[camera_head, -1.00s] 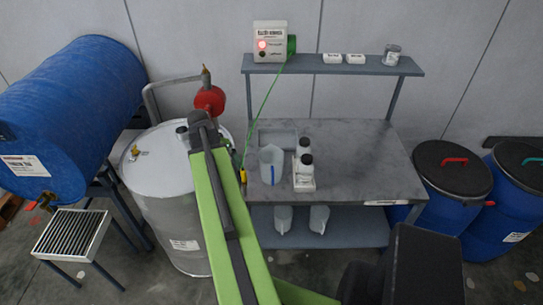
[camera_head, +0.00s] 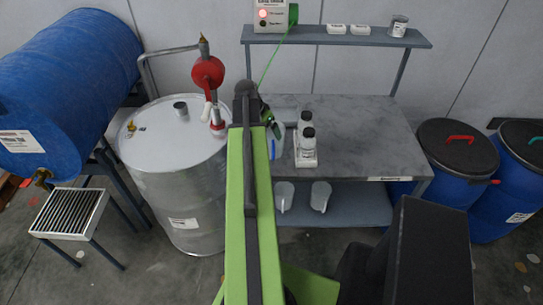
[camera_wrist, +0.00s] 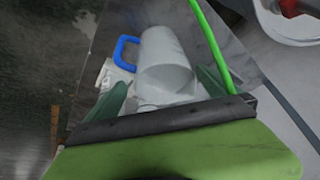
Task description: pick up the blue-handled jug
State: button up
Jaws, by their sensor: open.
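The blue-handled jug (camera_head: 279,133) is whitish and stands upright on the left part of the grey bench (camera_head: 365,140). My arm hides part of it in the head view. In the wrist view the jug (camera_wrist: 164,60) lies ahead, with its blue handle (camera_wrist: 122,50) on the left side. My gripper (camera_wrist: 164,92) is open, its green fingers spread to either side of the jug's near end. I cannot tell whether either finger touches it. Nothing is held.
Two dark-capped bottles (camera_head: 307,142) stand in a white tray close right of the jug. A green cable (camera_wrist: 213,45) runs beside the right finger. A steel drum (camera_head: 160,150) with a red pump (camera_head: 208,73) stands left. Two jugs sit on the lower shelf (camera_head: 350,207).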

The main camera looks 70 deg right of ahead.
jog(key=b+x, duration=0.5)
jog(key=x, duration=0.2)
jog(key=shift+w+f+b, duration=0.1)
jog(key=shift+f+b, duration=0.1)
jog(key=shift+b, duration=0.15)
jog(key=shift+r, duration=0.2)
jog(key=c, duration=1)
jog(key=shift+c, duration=0.2)
